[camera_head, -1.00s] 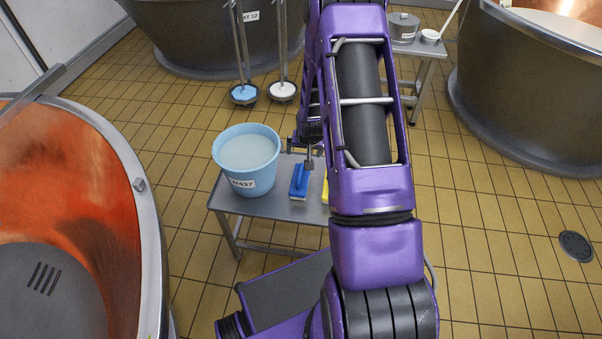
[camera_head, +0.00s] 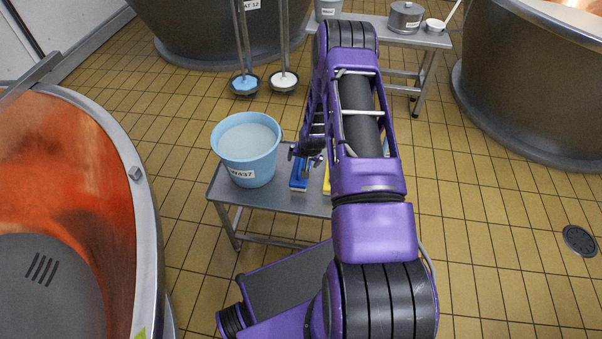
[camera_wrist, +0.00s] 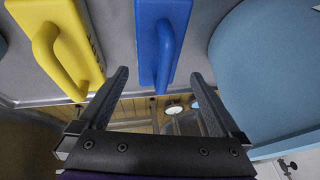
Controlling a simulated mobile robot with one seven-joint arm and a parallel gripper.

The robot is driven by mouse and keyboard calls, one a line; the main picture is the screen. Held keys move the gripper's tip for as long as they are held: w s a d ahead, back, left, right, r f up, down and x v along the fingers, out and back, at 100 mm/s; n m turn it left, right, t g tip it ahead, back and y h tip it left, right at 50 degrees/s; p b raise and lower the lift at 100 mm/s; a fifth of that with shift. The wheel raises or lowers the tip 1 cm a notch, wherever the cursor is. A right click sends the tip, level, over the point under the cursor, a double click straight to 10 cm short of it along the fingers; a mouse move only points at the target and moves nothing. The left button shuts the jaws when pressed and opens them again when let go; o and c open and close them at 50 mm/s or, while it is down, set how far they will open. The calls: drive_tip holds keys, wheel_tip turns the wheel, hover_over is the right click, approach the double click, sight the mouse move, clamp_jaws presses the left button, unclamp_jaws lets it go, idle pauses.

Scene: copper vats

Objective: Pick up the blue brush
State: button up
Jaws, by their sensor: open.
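The blue brush (camera_head: 299,177) lies on a small metal table, beside the blue bucket and mostly hidden by my arm in the head view. In the wrist view the blue brush (camera_wrist: 160,40) shows its handle loop pointing toward the camera, at the top middle. My gripper (camera_wrist: 162,78) is open and empty, its two fingers pointing toward the blue brush, which appears roughly between their lines. The fingers seem apart from the handle. In the head view my gripper (camera_head: 305,154) is just above the brush, partly hidden.
A yellow brush (camera_wrist: 68,42) lies left of the blue one in the wrist view. A blue bucket (camera_head: 248,165) of liquid stands on the small table (camera_head: 233,197), close on the brush's other side. Copper vats (camera_head: 75,205) stand around. A second table (camera_head: 440,40) is behind.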

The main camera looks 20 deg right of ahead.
drive_tip(key=x, duration=0.3)
drive_tip(key=b+x, duration=0.1)
drive_tip(key=x, duration=0.1)
drive_tip(key=shift+s+f, duration=0.2)
drive_tip(key=shift+s, duration=0.1)
drive_tip(key=shift+c, duration=0.3)
drive_tip(key=shift+d, duration=0.1)
drive_tip(key=c, duration=1.3)
wheel_tip(320, 180, up, 10)
drive_tip(key=shift+r+p, duration=0.1)
drive_tip(key=shift+p, duration=0.7)
drive_tip(key=shift+c, duration=0.2)
drive_tip(key=o, duration=1)
drive_tip(key=c, duration=0.8)
